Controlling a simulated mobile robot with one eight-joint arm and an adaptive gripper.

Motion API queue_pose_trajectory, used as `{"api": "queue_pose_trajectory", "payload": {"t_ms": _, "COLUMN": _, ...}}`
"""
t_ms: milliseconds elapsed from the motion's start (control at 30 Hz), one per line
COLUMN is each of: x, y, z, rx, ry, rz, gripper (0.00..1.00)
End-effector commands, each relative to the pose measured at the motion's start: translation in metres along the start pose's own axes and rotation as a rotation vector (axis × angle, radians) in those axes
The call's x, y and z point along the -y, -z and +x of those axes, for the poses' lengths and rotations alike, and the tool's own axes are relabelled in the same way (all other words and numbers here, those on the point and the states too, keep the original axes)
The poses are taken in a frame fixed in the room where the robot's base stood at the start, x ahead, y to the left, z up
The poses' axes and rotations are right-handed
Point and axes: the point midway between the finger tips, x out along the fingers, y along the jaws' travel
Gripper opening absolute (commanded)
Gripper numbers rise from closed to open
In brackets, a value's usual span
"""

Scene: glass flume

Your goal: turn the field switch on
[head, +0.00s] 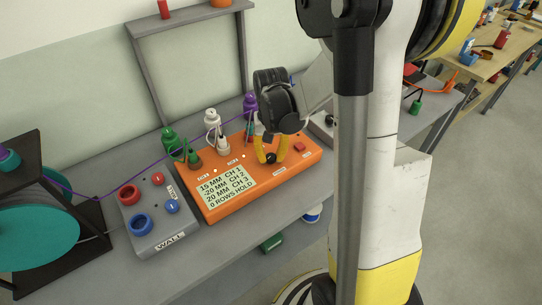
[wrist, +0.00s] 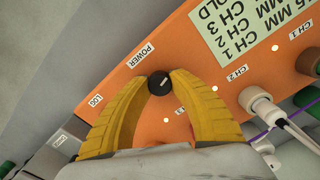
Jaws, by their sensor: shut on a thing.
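My gripper (head: 270,156) is over the front right part of the orange box (head: 240,196), pointing down. In the wrist view its yellow fingers (wrist: 160,86) are closed around a small black round knob (wrist: 159,84) with a pale mark on top. The label POWER (wrist: 143,51) is beside this knob. The knob also shows between the fingertips in the head view. I can read no label saying field in either view, so I cannot tell which control is the field switch. The box's display (head: 228,188) reads 15 mm, -20 mm, 20 mm and 0 rows hold.
A red button (head: 299,147) is right of the knob. A grey box marked WALL (head: 157,232) with red and blue parts is at left, beside a teal reel (head: 38,235). Bare grey bench (head: 262,222) lies in front.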

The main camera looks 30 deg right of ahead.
Motion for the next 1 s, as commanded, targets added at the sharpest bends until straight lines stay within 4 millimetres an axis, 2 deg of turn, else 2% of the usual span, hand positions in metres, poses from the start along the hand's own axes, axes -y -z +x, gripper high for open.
{"api": "queue_pose_trajectory", "payload": {"t_ms": 400, "x": 0.0000, "y": 0.0001, "z": -0.0001, "rx": 0.000, "ry": 0.000, "rz": 0.235, "gripper": 0.00}}
{"api": "queue_pose_trajectory", "payload": {"t_ms": 1000, "x": 0.0000, "y": 0.0000, "z": 0.0000, "rx": 0.000, "ry": 0.000, "rz": 0.286, "gripper": 0.00}}
